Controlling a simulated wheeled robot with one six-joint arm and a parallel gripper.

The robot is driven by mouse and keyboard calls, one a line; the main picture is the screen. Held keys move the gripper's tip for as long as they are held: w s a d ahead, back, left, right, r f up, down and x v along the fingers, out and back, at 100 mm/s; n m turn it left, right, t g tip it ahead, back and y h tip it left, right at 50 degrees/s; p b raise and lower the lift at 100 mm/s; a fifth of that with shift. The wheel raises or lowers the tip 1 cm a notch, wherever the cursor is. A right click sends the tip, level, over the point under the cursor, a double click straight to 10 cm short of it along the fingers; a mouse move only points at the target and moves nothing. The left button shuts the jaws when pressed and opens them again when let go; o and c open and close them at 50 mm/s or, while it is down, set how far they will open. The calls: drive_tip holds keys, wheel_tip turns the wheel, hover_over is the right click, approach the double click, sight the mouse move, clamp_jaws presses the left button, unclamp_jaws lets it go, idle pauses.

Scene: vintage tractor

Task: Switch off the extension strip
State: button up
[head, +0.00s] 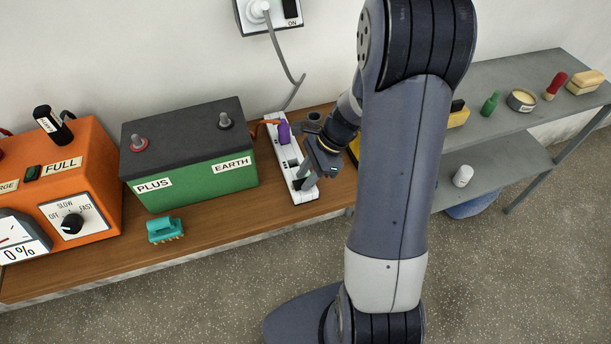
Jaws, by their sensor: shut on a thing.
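The white extension strip (311,195) lies on the wooden bench, running from back to front just right of the green battery. A purple plug (284,132) with an orange-red lead sits near its far end. Dark sockets show along its middle. My gripper (305,178) is at the near end of the strip, its fingers down against it. It is shut on the strip there. The fingers cover the near end, so I cannot see the strip's switch or which way it is set.
The green battery (195,170) stands close left of the strip, beside an orange charger (75,170). A wall socket (268,14) with a grey cable is above. A grey shelf (490,95) holds small items at right.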

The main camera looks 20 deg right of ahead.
drive_tip(key=shift+o, duration=0.2)
drive_tip(key=shift+d+f+y, duration=0.1)
drive_tip(key=shift+d+y, duration=0.1)
drive_tip(key=shift+y, duration=0.7)
drive_tip(key=shift+c, duration=0.2)
drive_tip(key=o, duration=1)
drive_tip(key=v, duration=1)
drive_tip(key=shift+d+r+b, duration=0.2)
drive_tip(key=shift+r+b, duration=0.15)
drive_tip(key=shift+b, duration=0.1)
drive_tip(key=shift+a+f, duration=0.1)
